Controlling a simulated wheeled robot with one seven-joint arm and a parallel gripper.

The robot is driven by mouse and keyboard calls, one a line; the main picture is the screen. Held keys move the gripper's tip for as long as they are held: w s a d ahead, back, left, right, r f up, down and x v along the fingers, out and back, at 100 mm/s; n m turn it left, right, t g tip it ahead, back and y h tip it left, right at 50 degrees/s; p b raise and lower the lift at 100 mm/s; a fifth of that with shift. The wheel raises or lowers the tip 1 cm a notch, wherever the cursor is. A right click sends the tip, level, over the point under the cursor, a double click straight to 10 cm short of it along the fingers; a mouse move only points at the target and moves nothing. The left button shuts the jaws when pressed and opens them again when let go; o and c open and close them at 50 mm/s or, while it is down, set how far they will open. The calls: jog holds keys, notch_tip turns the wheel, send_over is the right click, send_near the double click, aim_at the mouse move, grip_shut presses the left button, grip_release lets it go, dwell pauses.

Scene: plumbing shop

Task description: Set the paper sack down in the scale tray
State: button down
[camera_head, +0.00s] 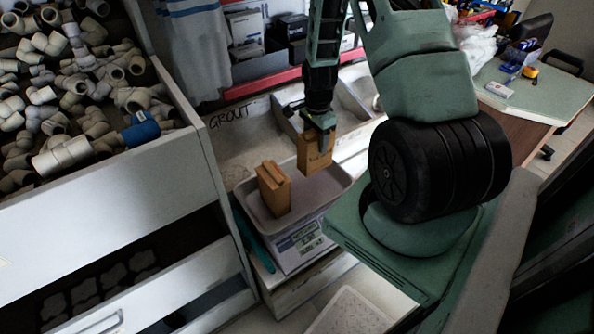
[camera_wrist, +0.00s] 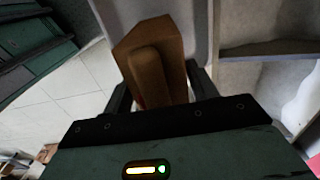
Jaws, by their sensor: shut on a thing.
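A brown paper sack (camera_head: 314,153) hangs upright in my gripper (camera_head: 319,127), over the right part of the scale tray in the head view. My gripper is shut on the sack's top. In the wrist view the sack (camera_wrist: 155,62) stands out between the two dark fingers (camera_wrist: 160,92). The grey scale tray (camera_head: 299,211) sits on a white scale (camera_head: 298,243) with a small display. A second brown sack (camera_head: 273,190) stands in the left part of the tray. I cannot tell how far the held sack's bottom is from the tray floor.
A bin marked GROUT (camera_head: 240,138) lies behind the tray. A sloped bin of pipe fittings (camera_head: 70,80) stands at left. A desk (camera_head: 540,93) with small items is at right. The tray's middle, between the two sacks, is bare.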

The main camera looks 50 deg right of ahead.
aim_at(314, 159)
jog(key=shift+f, duration=4.5)
jog(key=shift+c, duration=2.2)
grip_release()
notch_tip(314, 159, up, 12)
jog(key=shift+r, duration=0.15)
